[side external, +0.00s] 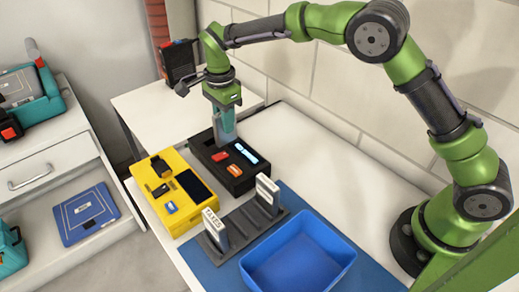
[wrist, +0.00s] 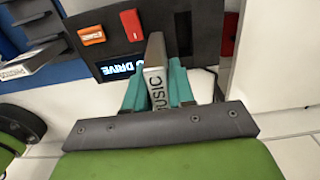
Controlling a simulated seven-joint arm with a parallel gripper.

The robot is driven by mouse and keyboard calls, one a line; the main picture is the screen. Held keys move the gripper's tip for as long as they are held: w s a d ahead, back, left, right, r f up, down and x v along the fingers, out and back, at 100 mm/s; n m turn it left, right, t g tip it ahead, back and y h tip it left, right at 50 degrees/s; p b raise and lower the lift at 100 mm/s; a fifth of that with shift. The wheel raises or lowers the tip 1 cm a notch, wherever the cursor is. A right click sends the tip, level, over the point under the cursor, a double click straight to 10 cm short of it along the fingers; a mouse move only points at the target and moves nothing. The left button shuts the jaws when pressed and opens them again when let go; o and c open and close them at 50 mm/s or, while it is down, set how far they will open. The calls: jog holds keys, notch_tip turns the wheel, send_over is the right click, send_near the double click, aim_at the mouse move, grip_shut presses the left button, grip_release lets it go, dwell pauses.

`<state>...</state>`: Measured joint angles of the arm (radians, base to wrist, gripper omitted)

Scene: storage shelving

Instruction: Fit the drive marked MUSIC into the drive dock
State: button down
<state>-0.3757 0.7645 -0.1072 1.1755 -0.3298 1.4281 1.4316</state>
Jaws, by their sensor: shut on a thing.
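My gripper (wrist: 157,88) is shut on a pale drive (wrist: 155,75) whose visible letters read "USIC" in the wrist view. The side view shows my gripper (side external: 225,132) pointing down at the back left part of the black drive dock (side external: 222,178). The dock also shows in the wrist view (wrist: 113,68), with a lit display (wrist: 120,68) reading "DRIVE". The drive's far end is at the dock; I cannot tell whether it is in a slot. My fingers hide part of the drive.
A dark rack (side external: 240,228) holds a drive marked TAXES (side external: 215,226) and another pale drive (side external: 267,190). A blue bin (side external: 300,262) stands in front of it. A yellow box (side external: 167,208) stands left of the dock. White table surface is free to the dock's right.

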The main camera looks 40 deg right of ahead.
jog(key=shift+w+a+f, duration=0.2)
jog(key=shift+w+f, duration=0.45)
jog(key=shift+w+a+f, duration=0.2)
jog(key=shift+w+f, duration=0.4)
jog(key=shift+w+a+f, duration=0.2)
jog(key=shift+w+f, duration=0.45)
jog(key=shift+f, duration=0.2)
jog(key=c, duration=1)
grip_release()
jog(key=shift+o, duration=0.2)
jog(key=shift+r, duration=0.1)
